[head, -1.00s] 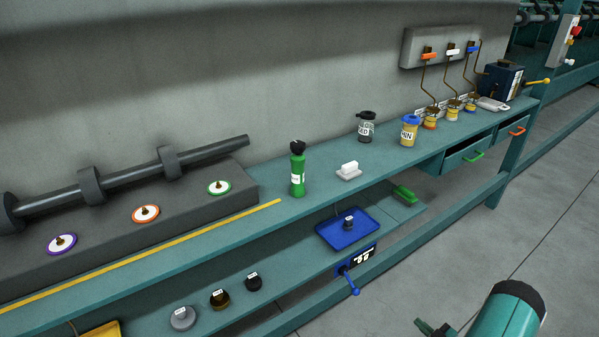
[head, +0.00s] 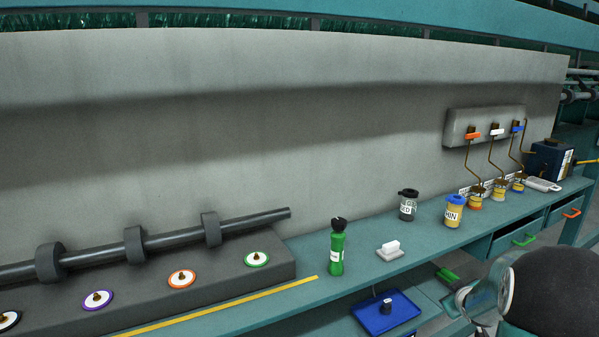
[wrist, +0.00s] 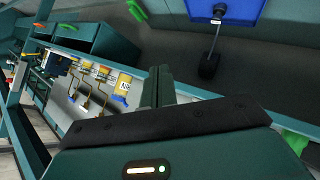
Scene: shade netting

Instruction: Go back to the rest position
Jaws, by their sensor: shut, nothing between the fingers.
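My gripper (wrist: 159,86) shows in the wrist view, its two dark teal fingers close together with nothing between them. It is shut and empty. In the head view, part of my arm (head: 555,290) fills the lower right corner, in front of the bench's right part; the fingers cannot be made out there. The wrist view looks at the bench tilted, with the small yellow jars (wrist: 103,73) and a blue tray (wrist: 225,10) beyond the fingers.
The teal bench (head: 300,305) runs along the grey wall. On it stand a green bottle (head: 337,248), a white block (head: 390,250), a dark jar (head: 408,206) and a yellow jar (head: 454,212). A blue tray (head: 372,318) sits below. Drawers (head: 518,232) are at right.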

